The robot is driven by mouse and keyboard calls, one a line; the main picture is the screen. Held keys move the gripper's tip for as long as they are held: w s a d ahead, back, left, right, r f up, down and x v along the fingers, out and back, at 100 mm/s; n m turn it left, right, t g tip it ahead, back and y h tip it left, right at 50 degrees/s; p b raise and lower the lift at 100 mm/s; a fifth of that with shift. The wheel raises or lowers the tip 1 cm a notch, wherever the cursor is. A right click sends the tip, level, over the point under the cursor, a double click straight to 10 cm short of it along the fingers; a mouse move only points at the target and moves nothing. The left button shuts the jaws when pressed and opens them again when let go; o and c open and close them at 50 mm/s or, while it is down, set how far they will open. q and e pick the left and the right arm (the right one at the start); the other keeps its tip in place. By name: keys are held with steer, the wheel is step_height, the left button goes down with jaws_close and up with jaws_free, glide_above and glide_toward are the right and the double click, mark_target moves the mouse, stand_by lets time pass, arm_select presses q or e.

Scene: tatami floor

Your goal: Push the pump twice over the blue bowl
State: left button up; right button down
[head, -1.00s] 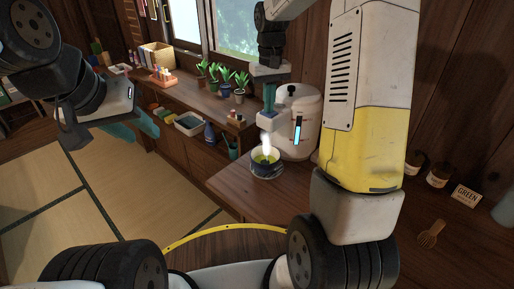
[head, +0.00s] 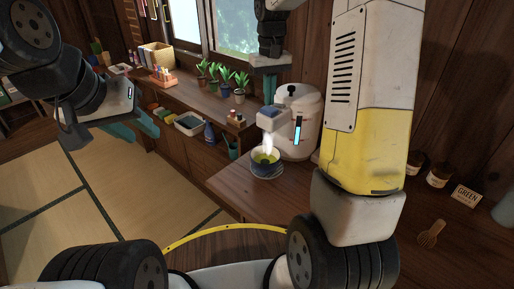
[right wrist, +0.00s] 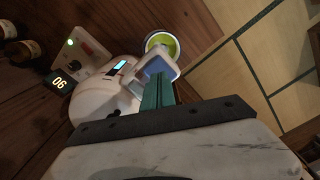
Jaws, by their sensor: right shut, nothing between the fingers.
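The blue bowl (head: 266,165) stands on the wooden counter under the spout of a white dispenser (head: 298,135), with yellow-green contents inside. A pale glowing streak shows between spout and bowl. The pump's blue top pad (head: 270,113) is at the front of the dispenser. My right gripper (head: 269,99) is shut and empty, its teal fingertips just above the pad; I cannot tell whether they touch. In the right wrist view the fingers (right wrist: 157,92) overlap the blue pad (right wrist: 155,70), with the bowl (right wrist: 162,43) beyond. My left gripper (head: 137,131) is open and empty, far left of the bowl.
Potted plants (head: 241,88) line the window shelf at the back. The counter in front of the bowl is clear.

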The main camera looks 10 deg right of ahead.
step_height(320, 180, up, 6)
stand_by(0.6)
steer(key=s+a+r+m+t+y, duration=0.1)
steer(key=s+t, duration=0.5)
steer(key=s, duration=1.8)
steer(key=shift+s+a+r+y, duration=0.15)
steer(key=shift+a+r+y, duration=0.15)
steer(key=shift+a+y, duration=0.3)
